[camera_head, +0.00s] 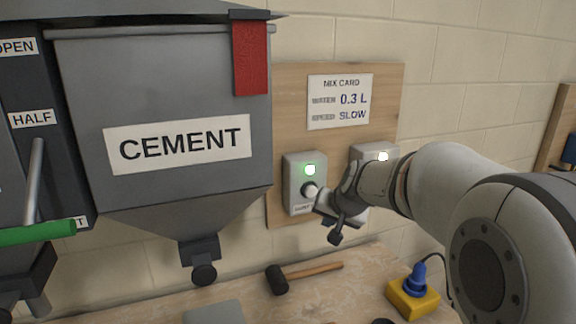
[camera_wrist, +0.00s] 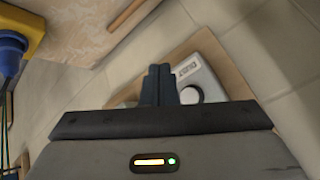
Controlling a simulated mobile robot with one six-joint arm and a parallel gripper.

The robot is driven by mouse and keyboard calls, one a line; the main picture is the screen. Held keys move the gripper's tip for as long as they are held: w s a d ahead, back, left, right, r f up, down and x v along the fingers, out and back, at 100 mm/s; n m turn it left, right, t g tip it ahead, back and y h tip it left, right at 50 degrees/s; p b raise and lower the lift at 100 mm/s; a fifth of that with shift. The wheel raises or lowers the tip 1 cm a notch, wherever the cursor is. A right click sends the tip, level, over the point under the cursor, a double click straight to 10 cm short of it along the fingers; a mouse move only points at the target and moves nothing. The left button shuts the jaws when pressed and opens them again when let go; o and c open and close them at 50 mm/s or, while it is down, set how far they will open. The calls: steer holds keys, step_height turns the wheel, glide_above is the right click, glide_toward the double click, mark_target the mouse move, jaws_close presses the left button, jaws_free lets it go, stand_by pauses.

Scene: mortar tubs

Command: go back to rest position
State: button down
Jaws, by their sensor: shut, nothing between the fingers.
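My gripper (camera_head: 322,212) is shut and empty, in front of the wooden wall board. In the wrist view the closed fingers (camera_wrist: 158,84) are beside a switch box (camera_wrist: 205,68) with a pale round knob (camera_wrist: 190,95). A second box (camera_head: 372,152) with a white light is partly hidden behind my arm.
A grey CEMENT hopper (camera_head: 180,100) with a red strap (camera_head: 250,58) hangs left. A green lever handle (camera_head: 38,232) sticks out at far left. A mallet (camera_head: 305,272) and a yellow block with a blue plug (camera_head: 412,298) lie on the bench. A mix card (camera_head: 339,101) is above.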

steer(key=s+d+f+n+g+h, duration=0.1)
steer(key=s+f+g, duration=0.1)
steer(key=s, duration=1.2)
steer(key=s+d+f+n+g, duration=0.1)
steer(key=s+f+n+g, duration=0.1)
steer(key=s, duration=1.2)
steer(key=shift+s+f+n+g+h, duration=0.2)
steer(key=shift+f+n+g+h, duration=0.15)
steer(key=shift+f, duration=0.55)
